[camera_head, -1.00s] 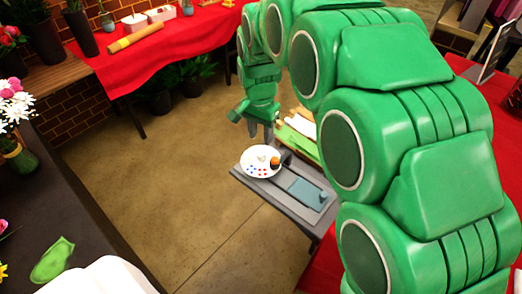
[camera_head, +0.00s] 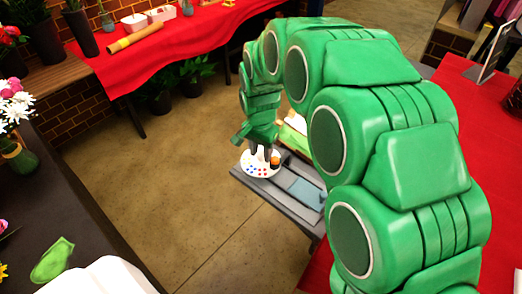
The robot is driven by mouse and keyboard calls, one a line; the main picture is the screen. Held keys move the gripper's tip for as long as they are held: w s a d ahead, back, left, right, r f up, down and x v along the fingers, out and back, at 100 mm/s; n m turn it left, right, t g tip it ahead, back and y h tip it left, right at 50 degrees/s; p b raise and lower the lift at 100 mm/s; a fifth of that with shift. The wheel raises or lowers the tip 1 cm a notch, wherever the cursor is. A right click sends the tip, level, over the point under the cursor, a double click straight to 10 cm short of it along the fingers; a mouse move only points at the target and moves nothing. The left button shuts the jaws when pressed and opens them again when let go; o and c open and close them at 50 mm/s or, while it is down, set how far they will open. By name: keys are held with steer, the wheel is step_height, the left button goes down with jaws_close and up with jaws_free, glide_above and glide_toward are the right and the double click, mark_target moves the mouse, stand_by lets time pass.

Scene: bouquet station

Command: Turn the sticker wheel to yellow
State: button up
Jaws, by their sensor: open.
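The sticker wheel (camera_head: 256,169) is a white disc with small red and blue dots near its front edge and an orange and dark knob-like part at its right. It lies on a grey stand (camera_head: 290,192). My green gripper (camera_head: 261,153) points down over the back part of the wheel and hides some of it. Its grey fingers are close to the wheel, but I cannot tell if they touch it. No yellow mark can be made out on the visible part.
A blue-grey plate (camera_head: 307,193) lies on the stand right of the wheel. Paler items stand behind, partly hidden by my arm. A dark table (camera_head: 75,200) is at left, a red-covered table (camera_head: 480,180) at right. Open floor (camera_head: 190,190) lies between.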

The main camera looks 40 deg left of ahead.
steer(key=c, duration=0.8)
steer(key=shift+o, duration=0.2)
steer(key=shift+n, duration=0.3)
steer(key=n, duration=0.5)
steer(key=shift+n, duration=0.3)
steer(key=n, duration=0.5)
steer(key=shift+r+n, duration=0.1)
steer(key=shift+n, duration=0.2)
steer(key=n, duration=0.3)
steer(key=shift+n, duration=0.3)
steer(key=n, duration=1)
